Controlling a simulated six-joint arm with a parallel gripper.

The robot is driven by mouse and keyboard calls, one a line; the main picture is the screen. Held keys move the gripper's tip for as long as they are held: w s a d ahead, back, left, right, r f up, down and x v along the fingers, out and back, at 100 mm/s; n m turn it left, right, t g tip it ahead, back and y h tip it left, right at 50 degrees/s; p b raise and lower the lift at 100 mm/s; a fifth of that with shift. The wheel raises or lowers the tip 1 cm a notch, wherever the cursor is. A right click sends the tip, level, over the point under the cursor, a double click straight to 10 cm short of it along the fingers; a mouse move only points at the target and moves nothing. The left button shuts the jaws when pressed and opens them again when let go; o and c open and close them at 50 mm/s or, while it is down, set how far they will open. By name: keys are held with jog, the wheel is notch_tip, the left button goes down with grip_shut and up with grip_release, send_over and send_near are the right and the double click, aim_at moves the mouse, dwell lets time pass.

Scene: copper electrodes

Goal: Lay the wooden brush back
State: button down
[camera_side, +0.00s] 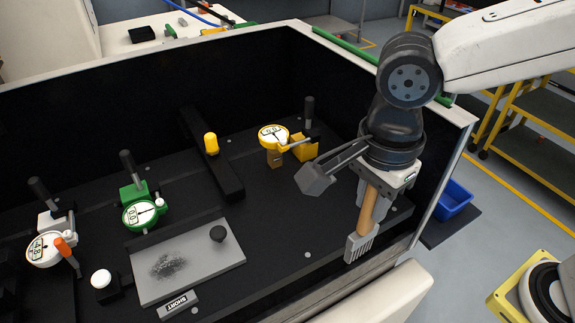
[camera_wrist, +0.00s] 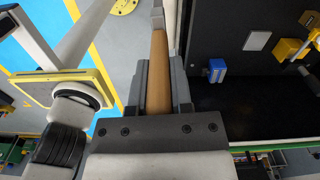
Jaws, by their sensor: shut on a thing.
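The wooden brush (camera_side: 367,211) hangs upright from my gripper (camera_side: 375,188) near the front right edge of the black work area. Its grey head (camera_side: 360,247) points down. I cannot tell whether the head touches the surface. My gripper is shut on the brush's wooden handle. A grey plate (camera_side: 207,262) with a dark smudge and a black knob (camera_side: 217,234) lies at the front centre.
A yellow gauge (camera_side: 273,137) stands behind, left of my gripper. A green gauge (camera_side: 139,214) and a white gauge (camera_side: 44,248) stand at the left. A label reading "SHORT" (camera_side: 178,304) sits before the plate. The black floor between plate and brush is mostly clear.

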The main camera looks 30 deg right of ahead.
jog(key=shift+m, duration=0.6)
jog(key=w+a+f, duration=0.7)
jog(key=w+f, duration=0.2)
jog(key=w, duration=0.2)
jog(key=shift+w+f, duration=0.15)
jog(key=shift+w, duration=0.05)
jog(key=shift+a, duration=0.1)
